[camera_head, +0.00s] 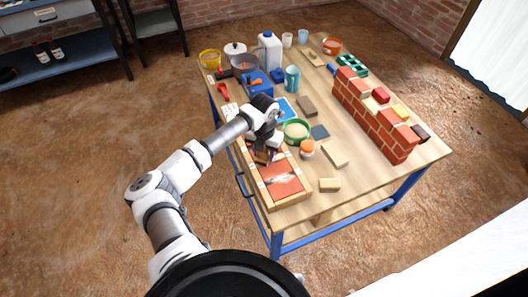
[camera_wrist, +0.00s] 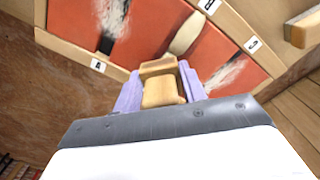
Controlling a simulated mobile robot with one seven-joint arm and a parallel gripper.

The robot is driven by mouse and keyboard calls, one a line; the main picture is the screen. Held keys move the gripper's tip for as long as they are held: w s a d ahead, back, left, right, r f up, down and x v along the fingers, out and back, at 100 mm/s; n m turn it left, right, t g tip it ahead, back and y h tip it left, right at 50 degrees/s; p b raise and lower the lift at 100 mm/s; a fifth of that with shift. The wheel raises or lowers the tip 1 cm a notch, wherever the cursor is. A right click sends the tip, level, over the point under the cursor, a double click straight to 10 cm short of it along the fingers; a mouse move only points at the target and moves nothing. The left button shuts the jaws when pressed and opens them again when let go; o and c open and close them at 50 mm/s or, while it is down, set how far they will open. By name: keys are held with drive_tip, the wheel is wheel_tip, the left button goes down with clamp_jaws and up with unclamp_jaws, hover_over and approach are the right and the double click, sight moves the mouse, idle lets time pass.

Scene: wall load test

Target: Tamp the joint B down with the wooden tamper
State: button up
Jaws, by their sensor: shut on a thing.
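My gripper (camera_head: 264,152) is over the far part of a wooden-framed tray (camera_head: 273,203) of red bricks. In the wrist view my gripper (camera_wrist: 158,92) has its pale purple fingers shut on the wooden tamper (camera_wrist: 162,92), a light wood block. The tamper overlaps the tray's edge in that view; I cannot tell whether it touches anything. Joint B (camera_wrist: 187,34), below label B (camera_wrist: 208,5), holds a smooth beige strip. Joint A (camera_wrist: 112,18), by label A (camera_wrist: 97,65), shows white patches and a dark gap. Joint C (camera_wrist: 222,76), by label C (camera_wrist: 252,43), has scattered white material.
A green bowl of pale material (camera_head: 297,130) and an orange-topped jar (camera_head: 307,149) stand right of the tray. Loose blocks (camera_head: 334,156) lie nearby. A brick wall (camera_head: 372,118) fills the table's right side. Containers, including a white jug (camera_head: 270,50), crowd the far end.

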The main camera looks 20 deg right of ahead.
drive_tip(key=shift+f+b, duration=0.4)
drive_tip(key=shift+f, duration=0.2)
idle(1.6)
drive_tip(key=shift+r, duration=0.1)
drive_tip(key=shift+r+p, duration=2.2)
drive_tip(key=shift+r, duration=1.3)
